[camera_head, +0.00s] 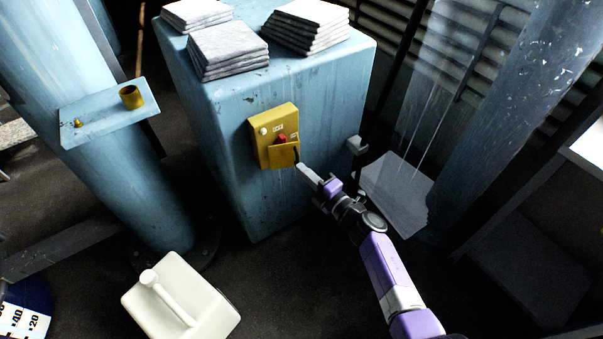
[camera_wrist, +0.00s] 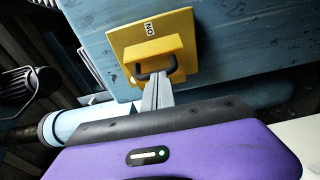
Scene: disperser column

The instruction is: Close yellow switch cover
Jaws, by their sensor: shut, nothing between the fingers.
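The yellow switch box (camera_head: 262,140) is fixed to the front of a blue cabinet. Its yellow cover (camera_head: 284,155) hangs low and tilts outward, and a red switch (camera_head: 282,140) shows above it. In the wrist view the cover (camera_wrist: 150,52) has a dark handle (camera_wrist: 157,70), and an ON label sits on the box. My gripper (camera_head: 301,167) is shut and empty, just right of and below the cover. In the wrist view my fingertips (camera_wrist: 158,76) are at the handle; I cannot tell whether they touch it.
The blue cabinet (camera_head: 220,110) carries stacks of grey pads (camera_head: 228,50). A blue column with a shelf (camera_head: 105,113) stands left. A white jug (camera_head: 180,300) is on the floor in front. A clear panel and a column (camera_head: 510,110) stand right.

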